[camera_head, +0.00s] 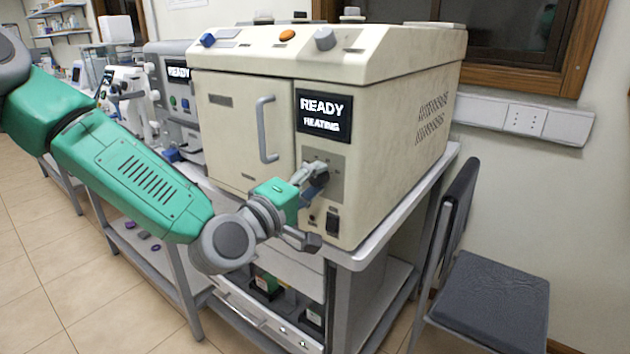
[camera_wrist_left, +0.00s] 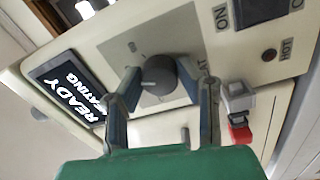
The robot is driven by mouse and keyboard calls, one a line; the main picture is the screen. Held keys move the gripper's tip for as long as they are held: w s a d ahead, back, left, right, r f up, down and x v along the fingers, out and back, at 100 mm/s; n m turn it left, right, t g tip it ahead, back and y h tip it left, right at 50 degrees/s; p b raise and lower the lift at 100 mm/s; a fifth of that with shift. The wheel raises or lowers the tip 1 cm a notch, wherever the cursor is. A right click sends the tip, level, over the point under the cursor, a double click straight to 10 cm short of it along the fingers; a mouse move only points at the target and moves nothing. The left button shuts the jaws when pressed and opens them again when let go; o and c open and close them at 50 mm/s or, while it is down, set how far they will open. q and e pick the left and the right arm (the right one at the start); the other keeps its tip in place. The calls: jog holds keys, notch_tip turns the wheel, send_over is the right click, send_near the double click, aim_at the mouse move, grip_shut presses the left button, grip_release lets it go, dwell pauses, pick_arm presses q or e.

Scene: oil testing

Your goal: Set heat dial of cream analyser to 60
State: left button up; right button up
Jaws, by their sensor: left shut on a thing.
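The cream analyser (camera_head: 390,155) stands on a grey bench, and its screen (camera_head: 324,114) reads "READY" and "HEATING". In the left wrist view, the dark round heat dial (camera_wrist_left: 158,75) sits on a brown-grey panel beside the screen. My left gripper (camera_head: 314,178) reaches the front panel from the left. Its fingers (camera_wrist_left: 160,78) are shut on the dial, one on each side. In the head view the gripper hides the dial. The small marks around the dial are too blurred to read surely. My right gripper is in neither view.
A vertical door handle (camera_head: 267,130) is left of the panel. A black switch (camera_head: 333,222) is below it. A grey analyser (camera_head: 175,95) stands to the left on the bench. A dark chair (camera_head: 490,300) stands at the right.

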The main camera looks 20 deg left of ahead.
pick_arm(q)
jog(key=o, duration=1.1)
jog(key=shift+s+f, duration=0.1)
jog(key=shift+f, duration=0.35)
jog(key=shift+o, duration=0.2)
jog(key=shift+r, duration=0.1)
jog(key=shift+r, duration=0.1)
jog(key=v, duration=0.7)
jog(key=shift+a, duration=0.2)
